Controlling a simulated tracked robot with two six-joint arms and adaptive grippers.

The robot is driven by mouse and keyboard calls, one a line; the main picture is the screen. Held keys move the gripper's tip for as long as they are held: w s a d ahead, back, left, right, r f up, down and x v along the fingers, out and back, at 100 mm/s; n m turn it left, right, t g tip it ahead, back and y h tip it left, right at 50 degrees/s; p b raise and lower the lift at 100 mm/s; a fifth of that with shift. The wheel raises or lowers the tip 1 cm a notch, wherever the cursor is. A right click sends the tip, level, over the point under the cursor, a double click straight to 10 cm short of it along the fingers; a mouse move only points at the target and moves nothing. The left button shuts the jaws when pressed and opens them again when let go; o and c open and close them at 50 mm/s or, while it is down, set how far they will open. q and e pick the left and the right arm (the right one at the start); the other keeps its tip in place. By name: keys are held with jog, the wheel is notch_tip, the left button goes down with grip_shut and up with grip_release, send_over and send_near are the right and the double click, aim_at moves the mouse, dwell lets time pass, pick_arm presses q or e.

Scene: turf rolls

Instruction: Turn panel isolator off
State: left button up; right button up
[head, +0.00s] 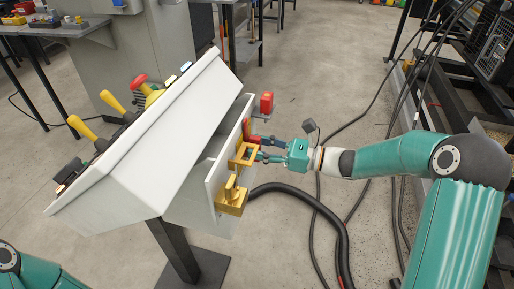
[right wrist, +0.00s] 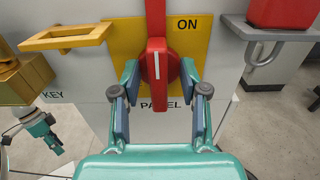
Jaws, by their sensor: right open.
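The panel isolator's red handle (right wrist: 156,58) stands upright on a yellow plate (right wrist: 185,48) in the right wrist view. A white line on its hub is near vertical, and the word ON is printed at upper right. PANEL is lettered below it. My right gripper (right wrist: 160,85) is open, with one finger on each side of the hub; I cannot tell whether they touch it. In the head view, my right gripper (head: 268,149) reaches the console's side from the right, and the red handle is partly hidden. A teal gripper, seemingly my left (right wrist: 40,135), shows small at lower left.
The white console (head: 150,130) carries yellow and red levers. A yellow bracket (right wrist: 65,38) and yellow block (right wrist: 22,78) marked KEY sit left of the isolator. A red block (right wrist: 285,12) on a grey bracket sits right. Black hoses (head: 330,225) lie on the floor.

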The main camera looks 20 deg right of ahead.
jog(key=shift+c, duration=0.2)
grip_shut()
jog(key=shift+a, duration=0.2)
jog(key=shift+d, duration=0.15)
jog(key=shift+f+n+b, duration=0.2)
jog(key=shift+n+b, duration=0.4)
jog(key=shift+b, duration=0.35)
jog(key=n+b, duration=0.5)
jog(key=b, duration=0.2)
jog(key=n+b, duration=0.4)
jog(key=b, duration=0.3)
jog(key=f+n+b, duration=0.1)
jog(key=n+b, duration=0.4)
jog(key=b, duration=0.2)
jog(key=shift+s+n, duration=0.25)
jog(key=shift+n, duration=0.05)
jog(key=shift+r+n+b, duration=0.1)
jog(key=shift+n+b, duration=1)
jog(key=shift+b, duration=0.3)
